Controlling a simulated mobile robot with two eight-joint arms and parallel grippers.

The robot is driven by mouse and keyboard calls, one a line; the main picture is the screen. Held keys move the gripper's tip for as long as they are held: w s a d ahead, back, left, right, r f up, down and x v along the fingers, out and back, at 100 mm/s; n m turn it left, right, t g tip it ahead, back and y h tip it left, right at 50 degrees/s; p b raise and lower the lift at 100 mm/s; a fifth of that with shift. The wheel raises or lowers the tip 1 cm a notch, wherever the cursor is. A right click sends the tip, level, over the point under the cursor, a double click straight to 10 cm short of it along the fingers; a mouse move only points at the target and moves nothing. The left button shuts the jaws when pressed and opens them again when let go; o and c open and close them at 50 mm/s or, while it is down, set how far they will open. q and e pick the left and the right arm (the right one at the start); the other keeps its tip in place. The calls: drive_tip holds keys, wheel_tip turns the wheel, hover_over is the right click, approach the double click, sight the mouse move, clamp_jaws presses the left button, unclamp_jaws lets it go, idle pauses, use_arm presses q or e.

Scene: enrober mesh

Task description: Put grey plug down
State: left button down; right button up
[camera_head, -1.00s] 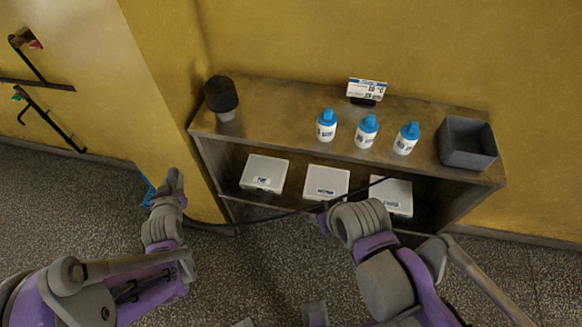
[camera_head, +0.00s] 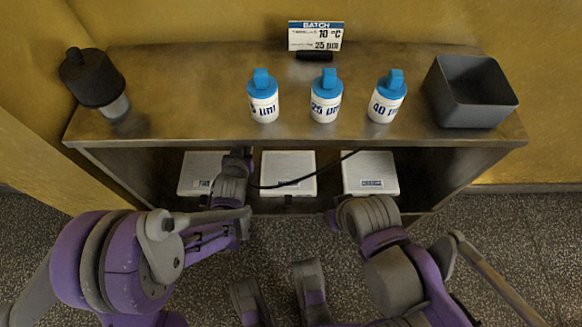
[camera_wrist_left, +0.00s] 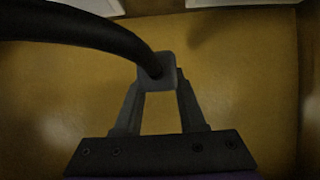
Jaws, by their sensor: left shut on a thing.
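The grey plug (camera_wrist_left: 157,70) sits between the fingertips of my left gripper (camera_wrist_left: 160,82), which is shut on it. A thick black cable (camera_wrist_left: 85,28) leads from the plug to the upper left of the left wrist view. In the head view my left gripper (camera_head: 240,158) is at the front of the lower shelf, between the left and middle white boxes; the plug itself is hard to make out there. The cable (camera_head: 305,178) runs right across the middle white box (camera_head: 289,163). My right gripper (camera_head: 333,220) is low, before the right box, its fingers mostly hidden.
The left white box (camera_head: 200,172) and right white box (camera_head: 370,170) also stand on the lower shelf. The bench top (camera_head: 200,75) holds a black-capped device (camera_head: 93,80), three blue-capped bottles (camera_head: 325,97), a batch sign (camera_head: 315,36) and an empty dark bin (camera_head: 470,112).

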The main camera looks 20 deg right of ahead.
use_arm(q)
drive_tip(key=f, duration=0.2)
drive_tip(key=f+b, duration=0.1)
drive_tip(key=f, duration=0.2)
drive_tip(key=shift+d+f+b, duration=0.25)
drive_tip(key=shift+f+b, duration=0.05)
drive_tip(key=shift+b, duration=0.1)
drive_tip(key=shift+f+b, duration=0.75)
drive_tip(key=shift+f, duration=1.65)
drive_tip(key=shift+r, duration=0.1)
drive_tip(key=shift+f, duration=0.2)
drive_tip(key=c, duration=0.8)
unclamp_jaws()
drive_tip(key=shift+o, duration=0.2)
drive_tip(key=shift+r, duration=0.15)
